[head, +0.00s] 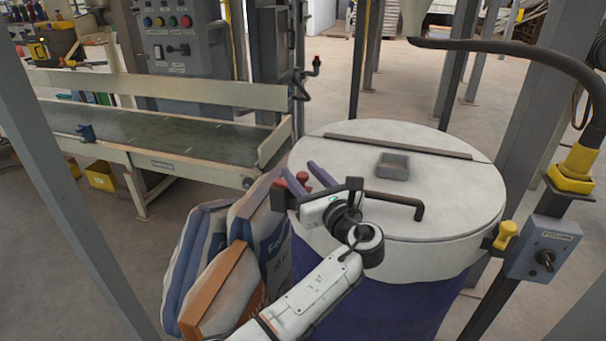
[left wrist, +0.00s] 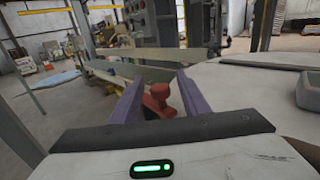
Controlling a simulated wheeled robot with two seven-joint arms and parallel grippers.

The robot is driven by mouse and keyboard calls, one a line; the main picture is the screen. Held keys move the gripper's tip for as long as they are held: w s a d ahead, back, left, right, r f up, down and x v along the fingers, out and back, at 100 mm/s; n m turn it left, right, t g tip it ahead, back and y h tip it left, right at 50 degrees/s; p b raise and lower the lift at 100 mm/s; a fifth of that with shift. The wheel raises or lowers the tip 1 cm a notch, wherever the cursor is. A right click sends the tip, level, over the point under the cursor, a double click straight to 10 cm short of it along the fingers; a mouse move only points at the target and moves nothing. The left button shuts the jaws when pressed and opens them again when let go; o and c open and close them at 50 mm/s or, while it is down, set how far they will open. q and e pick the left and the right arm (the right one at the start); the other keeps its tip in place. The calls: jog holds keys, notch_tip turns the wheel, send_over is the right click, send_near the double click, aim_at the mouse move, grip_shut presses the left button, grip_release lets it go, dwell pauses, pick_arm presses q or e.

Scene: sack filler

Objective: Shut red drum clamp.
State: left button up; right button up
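The red drum clamp (head: 302,177) is at the left edge of the drum's lid, partly hidden by my left gripper. In the left wrist view its red knobbed handle (left wrist: 160,97) stands up between the two purple fingers. My left gripper (head: 298,169) is open, with one finger on each side of the handle; it also shows in the left wrist view (left wrist: 160,80). I see no clear contact with either finger. The blue drum (head: 400,305) has a white lid (head: 450,200). My right gripper is not in view.
A yellow clamp (head: 505,235) is at the drum's right edge, beside a grey switch box (head: 543,248). A grey tray (head: 393,166) and a dark bent handle (head: 400,199) are on the lid. Filled sacks (head: 232,285) lean left of the drum. A conveyor (head: 190,140) stands behind.

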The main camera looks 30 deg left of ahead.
pick_arm(q)
jog(key=v, duration=1)
jog(key=shift+b, duration=0.3)
jog(key=shift+s+d, duration=0.1)
jog(key=shift+s, duration=0.05)
